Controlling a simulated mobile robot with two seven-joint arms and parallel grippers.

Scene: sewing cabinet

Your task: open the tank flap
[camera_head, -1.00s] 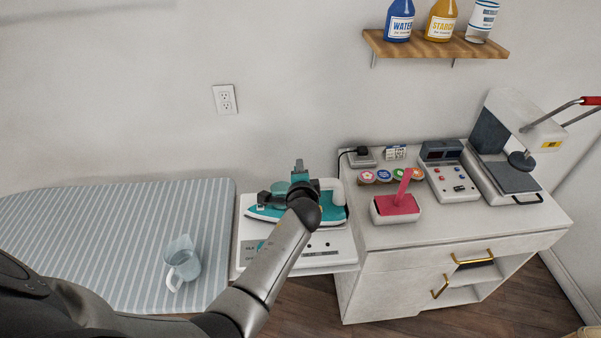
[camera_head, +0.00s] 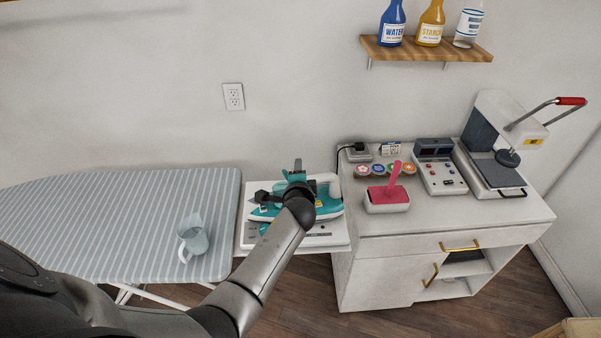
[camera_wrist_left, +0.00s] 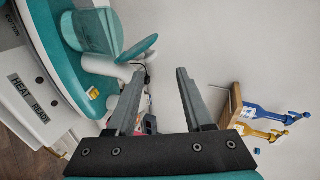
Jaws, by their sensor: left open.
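The teal and white iron (camera_head: 327,208) rests on a white station (camera_head: 325,236) beside the ironing board. It also shows in the left wrist view (camera_wrist_left: 60,50), at the upper left. There a rounded teal flap (camera_wrist_left: 137,50) stands out at an angle from the iron's teal tank (camera_wrist_left: 88,32). My left gripper (camera_head: 284,180) is over the iron in the head view and covers part of it. In the left wrist view its fingers (camera_wrist_left: 161,72) are apart with nothing between them. The flap is just left of the left-hand finger, apparently not held. My right gripper is not in view.
A translucent pitcher (camera_head: 193,240) stands on the striped ironing board (camera_head: 130,215). The white cabinet (camera_head: 400,243) right of the iron carries a pink-handled tool (camera_head: 391,195), a control box (camera_head: 437,170) and a heat press (camera_head: 495,165). A bottle shelf (camera_head: 425,52) hangs above.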

